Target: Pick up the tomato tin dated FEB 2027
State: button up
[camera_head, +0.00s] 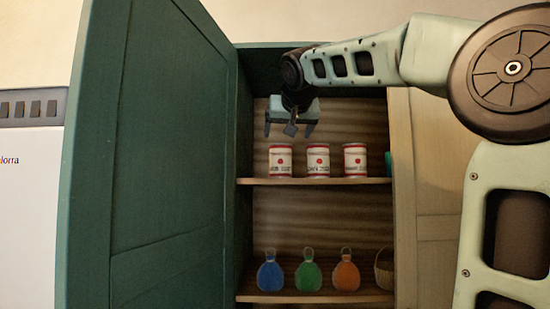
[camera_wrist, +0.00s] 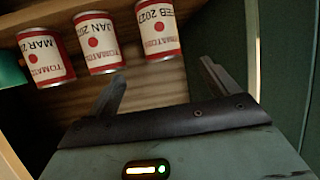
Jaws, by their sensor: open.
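Three red and white tomato tins stand in a row on the upper shelf. In the wrist view, turned over against the head view, the tin dated FEB 2027 (camera_wrist: 157,30) is at the right. The JAN 2027 tin (camera_wrist: 99,43) is in the middle and the MAR tin (camera_wrist: 45,58) at the left, its year partly cut off. By the row's order, the FEB tin is the leftmost in the head view (camera_head: 280,161), where the dates are too small to read. My gripper (camera_head: 290,131) is open and empty, pointing down above the left tins; its fingers also show in the wrist view (camera_wrist: 163,75).
The upper shelf (camera_head: 335,181) has a green object (camera_head: 388,163) at its right end. The lower shelf holds a blue flask (camera_head: 270,276), a green flask (camera_head: 308,276), an orange flask (camera_head: 346,276) and a basket (camera_head: 384,270). An open green door (camera_head: 150,160) stands close on the left.

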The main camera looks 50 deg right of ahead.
aim_at(283, 147)
jog(key=p+x, duration=0.2)
jog(key=x, duration=0.4)
jog(key=shift+w+d, duration=0.2)
jog(key=shift+w, duration=0.05)
jog(key=shift+a+f+p+x, duration=0.15)
jog(key=shift+p+x, duration=0.55)
jog(key=shift+x, duration=0.4)
jog(key=shift+f+p+x, duration=0.15)
jog(key=shift+p+x, duration=0.55)
jog(key=shift+x, duration=0.35)
jog(key=shift+a+f+p+x, duration=0.15)
jog(key=shift+p+x, duration=0.55)
jog(key=shift+x, duration=0.4)
jog(key=shift+s+d, duration=0.1)
jog(key=c, duration=1.2)
jog(key=shift+c, duration=0.8)
jog(key=shift+r, duration=0.15)
